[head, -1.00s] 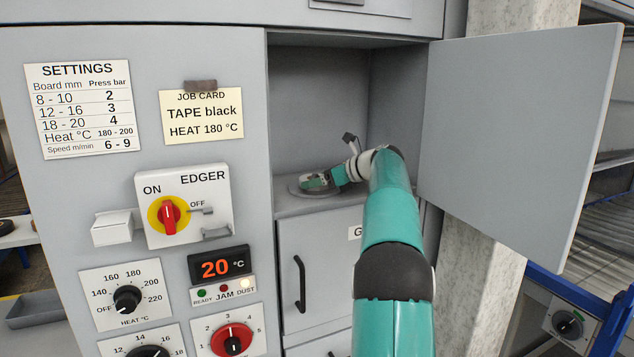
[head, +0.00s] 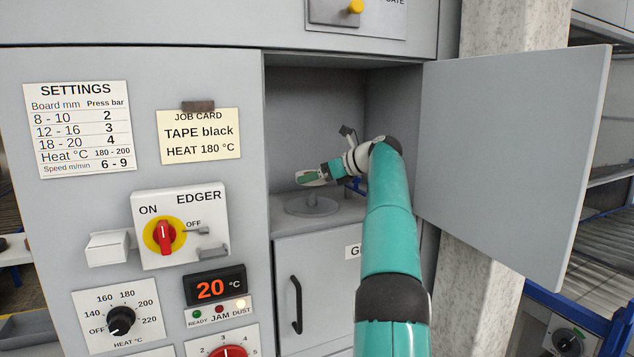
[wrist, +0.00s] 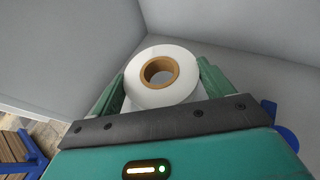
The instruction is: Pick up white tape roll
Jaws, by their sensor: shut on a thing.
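The white tape roll (wrist: 139,89), with a brown cardboard core, sits between the two green fingers of my gripper (wrist: 160,88) in the wrist view. The gripper is shut on it. In the head view my gripper (head: 312,178) is inside the open compartment, above the round grey spool holder (head: 311,207) on its floor and apart from it. The holder is bare. The roll is mostly hidden by the gripper in the head view.
The compartment door (head: 515,160) stands open to the right of my arm. The compartment's walls are close around the gripper. The job card (head: 199,135) on the panel reads TAPE black. The edger switch (head: 164,236) is on the left.

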